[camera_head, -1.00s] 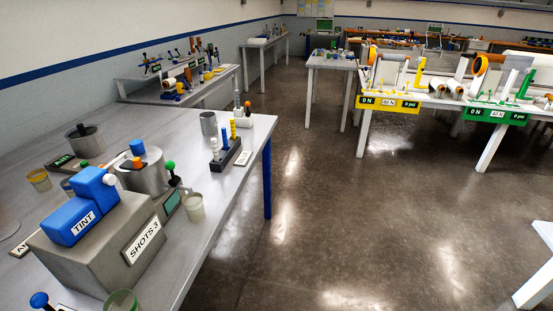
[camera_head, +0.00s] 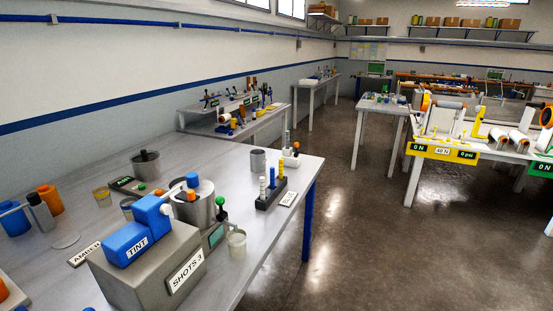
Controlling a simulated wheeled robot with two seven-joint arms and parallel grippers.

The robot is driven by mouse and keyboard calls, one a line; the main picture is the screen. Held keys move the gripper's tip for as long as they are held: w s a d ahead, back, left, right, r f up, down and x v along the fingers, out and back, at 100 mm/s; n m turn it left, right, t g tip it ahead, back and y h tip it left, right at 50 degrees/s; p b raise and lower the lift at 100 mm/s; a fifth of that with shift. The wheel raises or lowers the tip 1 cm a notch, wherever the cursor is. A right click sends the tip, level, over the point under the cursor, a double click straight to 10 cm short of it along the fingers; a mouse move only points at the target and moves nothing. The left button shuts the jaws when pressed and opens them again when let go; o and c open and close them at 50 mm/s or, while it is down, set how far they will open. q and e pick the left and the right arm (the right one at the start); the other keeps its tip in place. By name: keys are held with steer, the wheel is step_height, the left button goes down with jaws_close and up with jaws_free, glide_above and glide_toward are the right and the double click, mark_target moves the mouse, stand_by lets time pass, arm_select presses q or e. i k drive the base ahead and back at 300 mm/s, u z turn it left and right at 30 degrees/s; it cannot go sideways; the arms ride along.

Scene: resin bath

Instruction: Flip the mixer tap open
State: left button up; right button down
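A grey box labelled "SHOTS 3" (camera_head: 185,272) with a blue block labelled "TINT" (camera_head: 130,243) on top stands on the near table. Just behind it is a metal pot (camera_head: 203,208) with an orange piece (camera_head: 191,196) and a blue knob (camera_head: 192,179). A post with a green ball (camera_head: 220,201) stands at the pot's right, above a small display unit (camera_head: 216,235). I cannot tell which of these parts is the mixer tap, nor whether it is open. Neither of my grippers is in view.
A clear cup (camera_head: 236,244) stands right of the display. A dark rack with coloured plugs (camera_head: 270,194) and a grey cylinder (camera_head: 258,160) stand farther back. Orange containers (camera_head: 50,200) are at the left. Open floor (camera_head: 365,240) lies right of the near table (camera_head: 285,222).

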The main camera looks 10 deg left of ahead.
mark_target(219, 202)
steer(key=z, duration=0.85)
steer(key=i, duration=0.7)
steer(key=u, duration=2.65)
